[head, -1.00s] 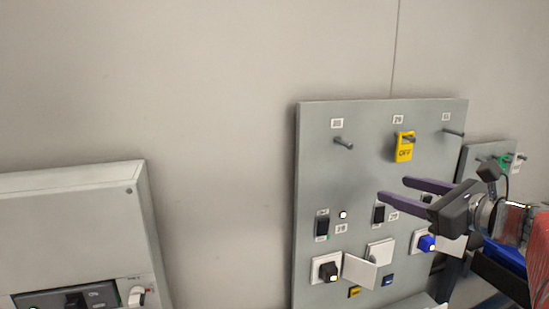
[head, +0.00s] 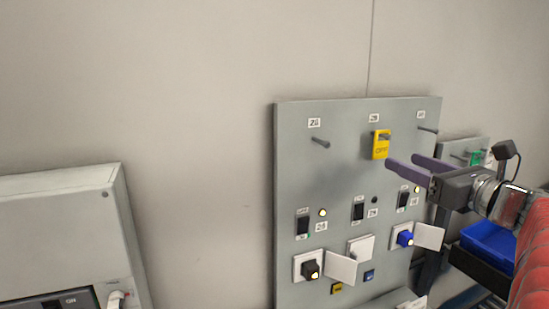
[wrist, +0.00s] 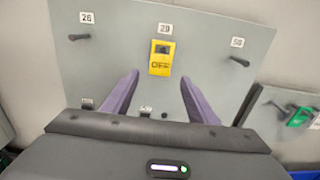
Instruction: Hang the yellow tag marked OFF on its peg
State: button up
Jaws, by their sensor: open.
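The yellow tag marked OFF (head: 380,145) hangs on the middle peg of the grey panel's top row, under a number label. It also shows in the wrist view (wrist: 162,58), upright against the panel, beyond my fingertips. My gripper (head: 410,162) is open and empty, just below and to the right of the tag in the head view. In the wrist view its two purple fingers (wrist: 158,80) stand apart, with the tag above the gap between them. The left peg (head: 320,142) and right peg (head: 428,129) are bare.
The grey panel (head: 290,190) has switches, lamps and a black knob (head: 310,269) and blue knob (head: 404,238) below, with white flaps standing out. A green tag (head: 478,158) is on a smaller panel at right. A blue bin (head: 488,243) lies below my arm. A grey box (head: 60,220) stands at left.

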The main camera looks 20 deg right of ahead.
aim_at(382, 151)
jog(key=shift+w+a, duration=0.15)
jog(key=shift+w, duration=4.3)
jog(key=shift+c, duration=0.5)
jog(key=c, duration=1)
jog(key=shift+r, duration=0.2)
jog(key=shift+s, duration=2.85)
jog(key=shift+s+d, duration=0.2)
jog(key=shift+s, duration=2.75)
